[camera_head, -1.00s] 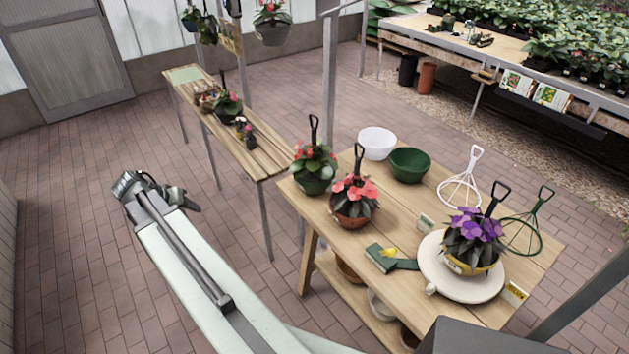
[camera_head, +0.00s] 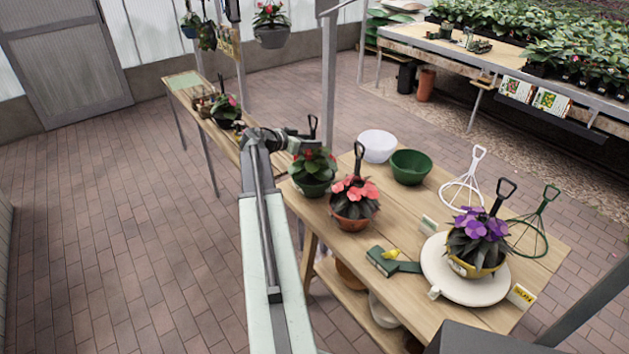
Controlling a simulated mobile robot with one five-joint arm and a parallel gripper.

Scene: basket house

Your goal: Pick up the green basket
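A green basket (camera_head: 311,189) with leafy red flowers and an upright black handle stands at the left end of the near wooden table (camera_head: 401,216). An empty green bowl-like basket (camera_head: 410,166) stands further right at the back of the same table. My gripper (camera_head: 303,142) is at the end of my raised arm, just behind or beside the flowered green basket's black handle in the picture. It overlaps the handle's lower part, and I cannot tell whether they touch. Its fingers are small and partly hidden, so their opening is unclear.
A white bowl (camera_head: 377,146), an orange basket (camera_head: 352,211) with coral flowers, a yellow basket (camera_head: 477,257) on a round white turntable (camera_head: 465,291), and a green tool (camera_head: 392,263) share the table. A grey post (camera_head: 329,75) rises behind it. The brick floor at left is clear.

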